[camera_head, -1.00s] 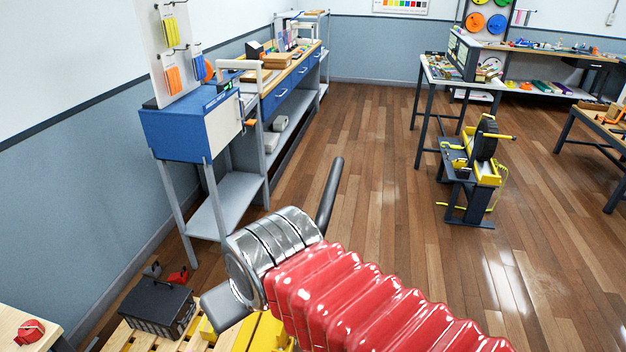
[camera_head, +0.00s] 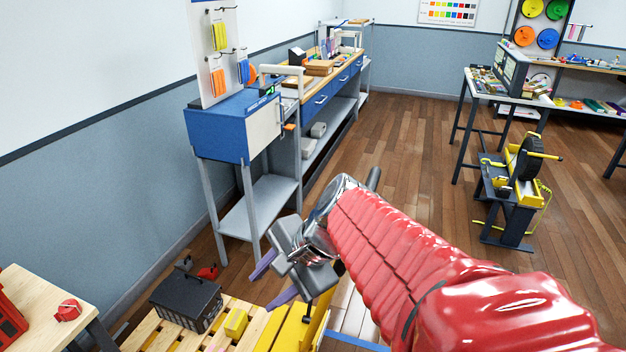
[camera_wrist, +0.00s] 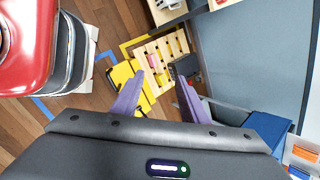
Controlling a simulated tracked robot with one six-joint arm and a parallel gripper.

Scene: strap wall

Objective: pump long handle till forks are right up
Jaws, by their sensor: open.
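My gripper (camera_head: 270,283) is open and empty, with two purple fingers spread apart above the floor at the lower middle of the head view. In the wrist view its fingers (camera_wrist: 160,88) point toward a yellow lifter (camera_wrist: 122,74) and a wooden pallet (camera_wrist: 160,54). In the head view part of the yellow lifter (camera_head: 296,328) shows below my gripper, beside the slatted pallet (camera_head: 150,333). My red-sleeved arm covers much of that area. I cannot clearly make out the long handle, nor how high the forks are.
A black toolbox (camera_head: 187,302) and a small yellow block (camera_head: 236,322) sit on the pallet. A wooden table (camera_head: 45,305) stands at the lower left. A blue cabinet bench (camera_head: 232,128) runs along the left wall. A black and yellow machine (camera_head: 515,190) stands right; open floor lies between.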

